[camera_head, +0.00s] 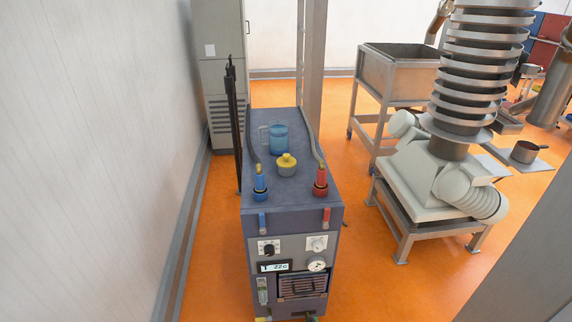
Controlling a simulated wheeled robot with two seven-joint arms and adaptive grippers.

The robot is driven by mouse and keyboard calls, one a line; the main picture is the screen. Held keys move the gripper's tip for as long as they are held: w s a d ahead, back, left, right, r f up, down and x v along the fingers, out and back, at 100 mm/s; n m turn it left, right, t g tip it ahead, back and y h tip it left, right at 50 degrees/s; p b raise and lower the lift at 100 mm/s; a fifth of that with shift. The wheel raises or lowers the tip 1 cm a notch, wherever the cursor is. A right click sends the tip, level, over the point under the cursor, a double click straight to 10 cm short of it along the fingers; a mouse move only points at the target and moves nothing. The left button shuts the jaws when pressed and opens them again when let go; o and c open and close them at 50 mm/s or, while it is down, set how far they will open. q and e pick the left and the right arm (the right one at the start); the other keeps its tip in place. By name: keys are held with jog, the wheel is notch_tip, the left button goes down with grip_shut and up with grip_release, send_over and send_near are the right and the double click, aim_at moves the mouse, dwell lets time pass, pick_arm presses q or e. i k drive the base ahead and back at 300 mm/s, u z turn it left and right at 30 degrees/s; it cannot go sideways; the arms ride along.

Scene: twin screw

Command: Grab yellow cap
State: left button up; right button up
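The yellow cap (287,165) is a round piece with a small knob on top. It sits on the dark blue-grey top of a machine cabinet (290,213), near the middle of the camera_head view. It stands between a blue hose fitting (260,183) on the left and a red hose fitting (320,182) on the right. A blue translucent jug (278,139) stands just behind it. Neither of my grippers shows in this view.
Grey hoses run back from both fittings along the cabinet top. A pale wall (90,150) is close on the left. A spiral metal tower (468,80) on a stand and a metal bin (395,70) are on the right. Orange floor (370,270) is clear right of the cabinet.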

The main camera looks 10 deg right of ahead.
aim_at(286, 161)
jog(key=u, duration=0.5)
jog(key=i, duration=0.9)
jog(key=z, duration=0.05)
